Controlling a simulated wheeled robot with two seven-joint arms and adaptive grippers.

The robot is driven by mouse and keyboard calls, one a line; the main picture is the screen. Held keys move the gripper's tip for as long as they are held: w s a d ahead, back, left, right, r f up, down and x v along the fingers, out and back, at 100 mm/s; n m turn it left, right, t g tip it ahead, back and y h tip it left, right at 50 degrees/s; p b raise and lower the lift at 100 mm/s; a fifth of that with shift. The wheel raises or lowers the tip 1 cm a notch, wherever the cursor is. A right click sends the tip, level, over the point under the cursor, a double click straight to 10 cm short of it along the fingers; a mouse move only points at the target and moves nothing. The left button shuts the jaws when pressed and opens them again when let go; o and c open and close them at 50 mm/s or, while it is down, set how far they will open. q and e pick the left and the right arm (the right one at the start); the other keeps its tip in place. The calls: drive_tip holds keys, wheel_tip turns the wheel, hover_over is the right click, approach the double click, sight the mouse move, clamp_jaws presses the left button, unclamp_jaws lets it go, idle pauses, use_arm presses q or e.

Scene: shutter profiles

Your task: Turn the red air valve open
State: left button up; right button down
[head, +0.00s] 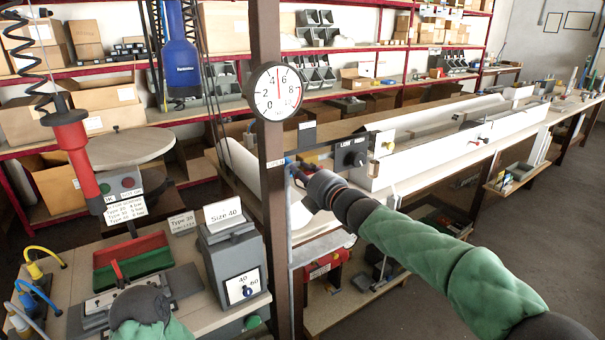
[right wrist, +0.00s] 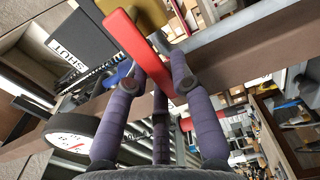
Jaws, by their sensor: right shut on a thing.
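The red air valve's handle (right wrist: 138,45) is a flat red bar in the right wrist view, running from upper left down between my fingers. A yellow valve body (right wrist: 140,14) shows behind its upper end. My right gripper (right wrist: 160,75) is shut on the red handle, with its purple fingers on either side of it. In the head view my right gripper (head: 298,178) is beside the brown post (head: 271,215), below the round gauge (head: 275,91); the valve itself is hidden there. My left gripper is not in view; only a piece of my left arm shows at the bottom left.
A SHUT label (right wrist: 68,55) is near the handle in the right wrist view. The aisle floor at right is clear.

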drive_tip(key=c, duration=1)
unclamp_jaws()
drive_tip(key=shift+c, duration=0.2)
drive_tip(key=v, duration=1.2)
